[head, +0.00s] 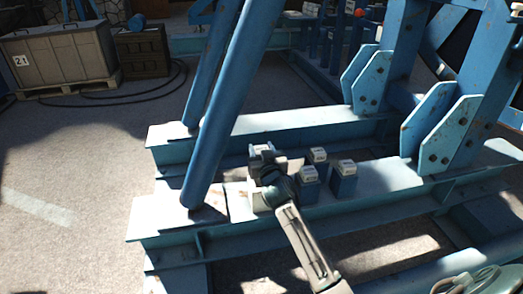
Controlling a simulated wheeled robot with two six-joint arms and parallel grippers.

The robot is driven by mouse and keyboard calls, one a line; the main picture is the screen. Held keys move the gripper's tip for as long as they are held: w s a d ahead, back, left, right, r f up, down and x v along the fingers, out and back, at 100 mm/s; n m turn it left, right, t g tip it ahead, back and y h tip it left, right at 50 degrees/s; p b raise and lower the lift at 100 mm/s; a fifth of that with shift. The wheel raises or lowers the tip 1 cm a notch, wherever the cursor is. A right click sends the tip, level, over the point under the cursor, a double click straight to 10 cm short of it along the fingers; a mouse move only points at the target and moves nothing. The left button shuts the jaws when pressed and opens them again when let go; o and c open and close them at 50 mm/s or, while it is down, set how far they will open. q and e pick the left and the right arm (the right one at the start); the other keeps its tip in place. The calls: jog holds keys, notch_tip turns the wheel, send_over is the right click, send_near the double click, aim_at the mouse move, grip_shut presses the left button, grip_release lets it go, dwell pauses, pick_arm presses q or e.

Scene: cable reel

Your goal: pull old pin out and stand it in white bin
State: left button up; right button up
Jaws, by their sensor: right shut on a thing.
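My right gripper (266,165) is above the blue beam, beside several small boxes. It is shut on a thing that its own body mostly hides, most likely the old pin. A pale, whitish box (258,201) sits on the beam just under and behind the gripper. It may be the white bin, but the gripper and arm cover part of it. I cannot tell whether the gripped thing touches it. My left gripper is out of view.
Blue boxes with white labelled tops stand right of the gripper, one (344,181) at the right. The blue beam (385,188) carries a slanted blue post (222,105) on the left and bolted plates (447,135) on the right. A crate (62,58) stands far left; the floor before it is largely clear.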

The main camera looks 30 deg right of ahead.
dwell(0.4)
jog(key=shift+f+b, duration=1.15)
jog(key=shift+f, duration=0.3)
jog(key=shift+f, duration=0.15)
jog(key=shift+f+b, duration=2.75)
jog(key=shift+f, duration=0.35)
jog(key=shift+f, duration=0.2)
jog(key=shift+f+b, duration=0.35)
jog(key=shift+b, duration=0.1)
jog(key=o, duration=1.4)
